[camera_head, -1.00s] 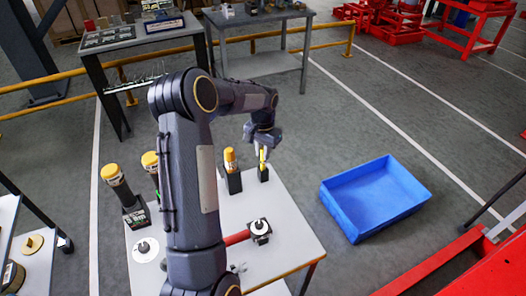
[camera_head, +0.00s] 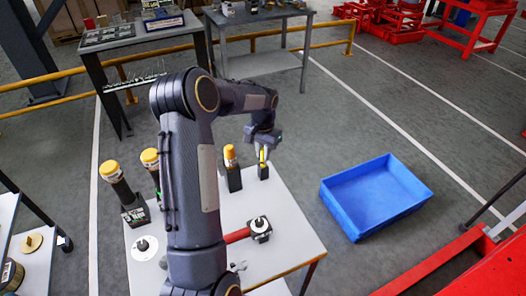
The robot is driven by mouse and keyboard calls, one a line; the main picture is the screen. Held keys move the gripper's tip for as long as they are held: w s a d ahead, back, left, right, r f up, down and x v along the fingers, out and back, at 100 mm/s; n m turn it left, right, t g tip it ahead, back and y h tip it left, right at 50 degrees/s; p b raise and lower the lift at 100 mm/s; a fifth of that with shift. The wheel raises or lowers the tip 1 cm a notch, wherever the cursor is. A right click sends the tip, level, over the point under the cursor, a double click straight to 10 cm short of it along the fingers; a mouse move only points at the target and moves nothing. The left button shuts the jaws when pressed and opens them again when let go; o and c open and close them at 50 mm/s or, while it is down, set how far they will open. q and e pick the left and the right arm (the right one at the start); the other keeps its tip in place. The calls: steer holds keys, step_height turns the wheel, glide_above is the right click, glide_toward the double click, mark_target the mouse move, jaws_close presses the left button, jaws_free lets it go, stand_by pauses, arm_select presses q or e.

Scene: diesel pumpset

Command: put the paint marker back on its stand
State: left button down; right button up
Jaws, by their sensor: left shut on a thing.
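My left gripper (camera_head: 263,153) reaches over the far right part of the white table (camera_head: 286,233) and points down. It is shut on the paint marker (camera_head: 262,157), a small yellow-topped marker. The marker is upright at a small black stand (camera_head: 263,172); I cannot tell whether it is fully seated. My right gripper is not in view.
A red-handled part (camera_head: 259,229) and a white disc (camera_head: 145,248) lie nearer. A blue crate (camera_head: 345,224) is on the floor to the right.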

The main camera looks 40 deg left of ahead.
arm_select(q)
steer(key=shift+f, duration=0.3)
steer(key=c, duration=1.3)
jaws_free()
step_height(320, 180, up, 8)
steer(key=shift+f+b, duration=0.1)
steer(key=shift+b, duration=0.45)
